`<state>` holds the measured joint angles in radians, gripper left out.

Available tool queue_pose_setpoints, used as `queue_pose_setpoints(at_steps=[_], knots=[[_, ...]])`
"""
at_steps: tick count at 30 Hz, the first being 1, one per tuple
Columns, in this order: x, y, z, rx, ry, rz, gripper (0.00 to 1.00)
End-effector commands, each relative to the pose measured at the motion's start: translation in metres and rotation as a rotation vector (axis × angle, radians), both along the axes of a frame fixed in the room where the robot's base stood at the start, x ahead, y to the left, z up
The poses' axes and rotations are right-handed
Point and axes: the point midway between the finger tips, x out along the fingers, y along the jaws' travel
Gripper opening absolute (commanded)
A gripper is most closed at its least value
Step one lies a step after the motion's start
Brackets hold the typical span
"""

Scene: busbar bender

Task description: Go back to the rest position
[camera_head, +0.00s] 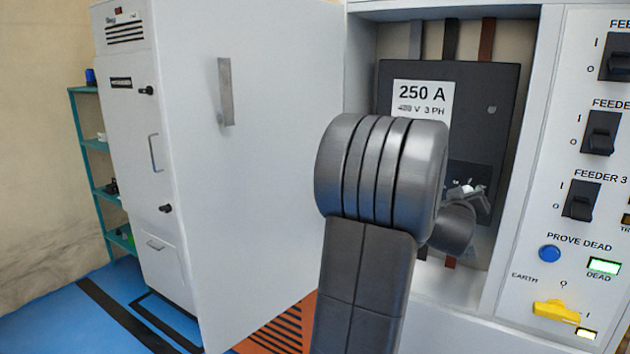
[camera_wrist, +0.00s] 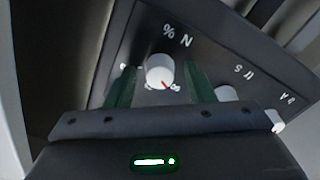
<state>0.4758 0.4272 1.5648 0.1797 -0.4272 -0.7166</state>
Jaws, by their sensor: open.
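In the wrist view my gripper (camera_wrist: 160,80) is open, with one dark green finger on each side of a white knob (camera_wrist: 160,70) with a red pointer. I cannot tell whether the fingers touch the knob. The knob sits on a dark panel, beside a second white knob (camera_wrist: 227,93) and a third (camera_wrist: 276,121). In the head view my arm hides most of my gripper, which is at the lower part of the dark 250 A breaker (camera_head: 495,90) inside the open cabinet.
The open white cabinet door (camera_head: 260,180) stands left of my arm. To the right is a panel with black feeder switches (camera_head: 600,132), a blue button (camera_head: 549,254), a lit DEAD lamp (camera_head: 604,266) and a yellow earth switch (camera_head: 556,312). A teal shelf (camera_head: 88,145) stands far left.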

Motion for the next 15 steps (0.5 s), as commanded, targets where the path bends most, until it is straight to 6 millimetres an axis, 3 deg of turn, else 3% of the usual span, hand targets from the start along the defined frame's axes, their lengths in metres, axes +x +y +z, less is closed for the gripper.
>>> queue_pose_setpoints(at_steps=[15], knots=[[0.0000, 0.0000, 0.0015, 0.337, -0.204, 0.000, 0.49]])
